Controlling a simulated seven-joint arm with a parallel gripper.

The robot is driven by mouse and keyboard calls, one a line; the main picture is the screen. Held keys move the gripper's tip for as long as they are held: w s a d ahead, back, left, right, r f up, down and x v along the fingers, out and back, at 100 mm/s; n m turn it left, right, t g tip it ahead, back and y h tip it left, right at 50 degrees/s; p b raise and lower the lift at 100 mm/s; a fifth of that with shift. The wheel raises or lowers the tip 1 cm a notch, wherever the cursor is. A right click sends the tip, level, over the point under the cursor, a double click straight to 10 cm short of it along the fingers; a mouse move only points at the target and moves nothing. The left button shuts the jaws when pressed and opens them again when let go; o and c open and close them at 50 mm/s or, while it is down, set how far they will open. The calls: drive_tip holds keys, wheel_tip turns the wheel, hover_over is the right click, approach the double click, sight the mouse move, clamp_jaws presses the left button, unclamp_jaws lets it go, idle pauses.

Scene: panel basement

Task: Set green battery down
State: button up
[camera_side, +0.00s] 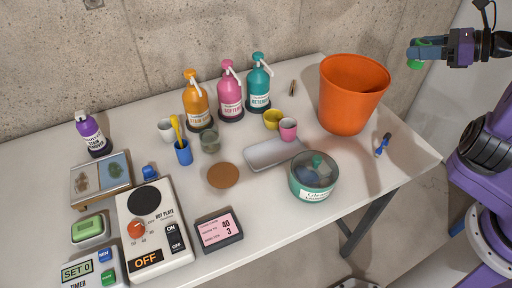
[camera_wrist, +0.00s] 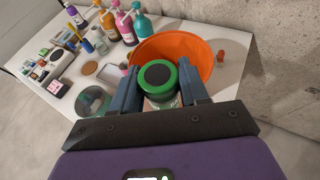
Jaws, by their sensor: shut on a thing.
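My gripper (camera_side: 428,52) is high at the upper right of the side view, beyond the table's right end. It is shut on the green battery (camera_side: 416,64), which shows green above and below the fingers. In the wrist view the green battery (camera_wrist: 158,76) is a green-rimmed round end with a dark centre, between the two fingers of my gripper (camera_wrist: 160,88). The battery is in the air, clear of the table (camera_side: 415,160). Its lower part is partly hidden in the wrist view.
An orange bucket (camera_side: 350,95) stands at the table's right end, left of my gripper. A small blue object (camera_side: 384,145) lies beside it. A round glass container (camera_side: 313,178), a grey tray (camera_side: 270,154), pump bottles (camera_side: 231,95) and a hot plate (camera_side: 152,225) stand further left.

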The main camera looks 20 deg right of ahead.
drive_tip(key=w+a+n+g+y, duration=0.3)
drive_tip(key=a+n+g+y, duration=0.15)
drive_tip(key=a, duration=0.65)
drive_tip(key=s+a+n+g, duration=0.3)
drive_tip(key=a+n+g, duration=0.1)
drive_tip(key=a, duration=0.6)
drive_tip(key=s+a+n+g, duration=0.3)
drive_tip(key=a+n+g, duration=0.1)
drive_tip(key=a, duration=0.6)
drive_tip(key=s+a+n+g, duration=0.3)
drive_tip(key=s+a+g, duration=0.1)
drive_tip(key=a, duration=0.6)
wheel_tip(320, 180, down, 11)
drive_tip(key=w+y, duration=0.1)
drive_tip(key=shift+t, duration=0.25)
drive_tip(key=w+a+f, duration=0.9)
drive_tip(key=shift+w+f, duration=0.15)
drive_tip(key=shift+w+a+f, duration=0.2)
drive_tip(key=shift+w+f, duration=0.05)
drive_tip(key=shift+f, duration=1.65)
drive_tip(key=shift+f, duration=0.45)
